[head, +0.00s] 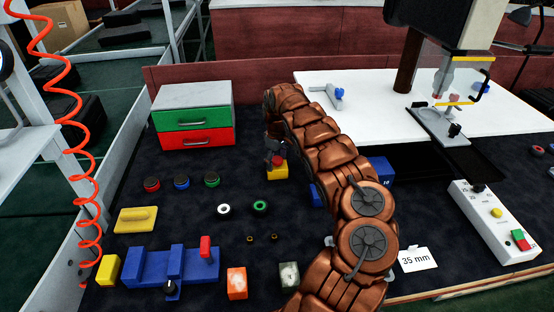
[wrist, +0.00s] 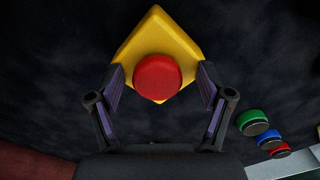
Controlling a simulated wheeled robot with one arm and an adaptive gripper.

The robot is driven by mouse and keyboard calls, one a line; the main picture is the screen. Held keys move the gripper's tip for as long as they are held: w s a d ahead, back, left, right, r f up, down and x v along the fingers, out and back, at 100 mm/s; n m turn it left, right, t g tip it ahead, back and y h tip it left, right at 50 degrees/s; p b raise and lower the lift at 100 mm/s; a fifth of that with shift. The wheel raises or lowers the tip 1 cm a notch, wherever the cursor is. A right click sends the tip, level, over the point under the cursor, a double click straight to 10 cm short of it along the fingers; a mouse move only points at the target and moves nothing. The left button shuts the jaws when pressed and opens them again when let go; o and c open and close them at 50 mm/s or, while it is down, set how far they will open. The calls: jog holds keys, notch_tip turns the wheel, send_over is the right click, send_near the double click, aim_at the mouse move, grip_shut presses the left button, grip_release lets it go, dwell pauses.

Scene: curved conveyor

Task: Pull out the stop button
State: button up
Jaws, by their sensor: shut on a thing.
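The stop button is a red round cap (wrist: 158,76) on a yellow box (wrist: 155,35). In the head view the yellow box (head: 277,173) stands on the dark mat, below the end of my arm. My gripper (wrist: 160,88) points down at it and is shut on the stop button. In the wrist view one finger lies at each side of the yellow box, with the red cap between them. A gap shows between the fingers and the cap, and the fingers seem to meet the box's sides. In the head view my wrist partly hides the cap.
Red (head: 152,184), blue (head: 182,182) and green (head: 211,180) buttons stand to the left. A drawer unit (head: 195,95) is behind them. White (head: 223,209) and green (head: 260,206) rings lie in front. A blue fixture (head: 190,266) is at front left. A white control box (head: 490,220) stands right.

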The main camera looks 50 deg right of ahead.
jog(key=shift+s+d+f, duration=0.1)
jog(key=shift+s+d, duration=0.05)
jog(key=shift+c, duration=0.3)
jog(key=shift+c, duration=0.7)
jog(key=shift+r, duration=0.2)
jog(key=c, duration=0.4)
jog(key=shift+w+r+p, duration=0.25)
jog(key=shift+r+p, duration=0.2)
jog(key=shift+r, duration=0.55)
jog(key=o, duration=1)
jog(key=shift+c, duration=0.2)
jog(key=o, duration=0.7)
jog(key=shift+s+f, duration=0.1)
